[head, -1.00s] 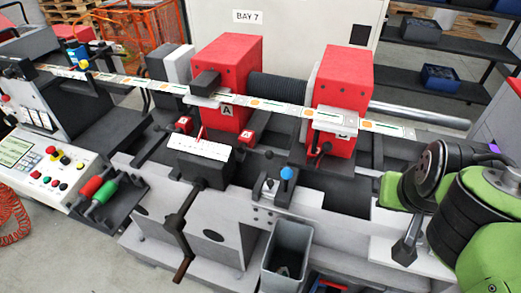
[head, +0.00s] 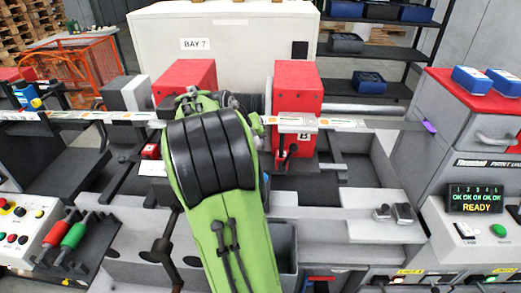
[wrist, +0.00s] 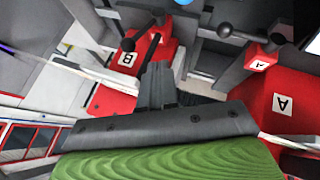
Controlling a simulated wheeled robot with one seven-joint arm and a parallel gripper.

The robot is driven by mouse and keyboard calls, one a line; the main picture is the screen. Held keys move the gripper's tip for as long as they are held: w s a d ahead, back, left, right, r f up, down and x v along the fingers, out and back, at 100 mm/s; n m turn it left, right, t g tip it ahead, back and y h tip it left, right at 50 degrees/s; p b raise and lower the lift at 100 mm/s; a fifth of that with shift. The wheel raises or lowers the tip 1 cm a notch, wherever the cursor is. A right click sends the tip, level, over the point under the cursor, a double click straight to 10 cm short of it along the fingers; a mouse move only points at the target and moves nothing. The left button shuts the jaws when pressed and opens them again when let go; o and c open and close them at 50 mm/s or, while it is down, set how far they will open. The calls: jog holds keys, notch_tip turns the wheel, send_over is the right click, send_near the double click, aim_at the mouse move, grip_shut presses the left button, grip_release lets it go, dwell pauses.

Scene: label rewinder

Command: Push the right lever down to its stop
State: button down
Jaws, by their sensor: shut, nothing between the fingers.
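The right lever (head: 290,150) is a small dark handle at the front foot of the right red block (head: 297,88), marked B. The wrist view shows the B block (wrist: 112,101) at the left, with a black rod and ball knob (wrist: 128,44) beside its label. My gripper (wrist: 157,70) is shut and empty; its dark fingertips are just below and right of that knob in the wrist picture, and I cannot tell whether they touch it. In the head view my green and black arm hides the gripper. Another black lever (wrist: 250,35) stands by the A block (wrist: 285,105).
A pale label strip (head: 345,124) crosses the machine. The left red block (head: 184,80) is partly behind my arm. A grey bin (head: 284,245) stands at the front. A printer (head: 478,130) is at the right.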

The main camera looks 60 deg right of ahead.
send_over(288, 158)
jog(key=a, duration=0.3)
notch_tip(288, 158, down, 7)
jog(key=shift+w+d, duration=0.25)
jog(key=shift+w, duration=0.25)
jog(key=shift+f, duration=0.1)
jog(key=shift+s, duration=0.1)
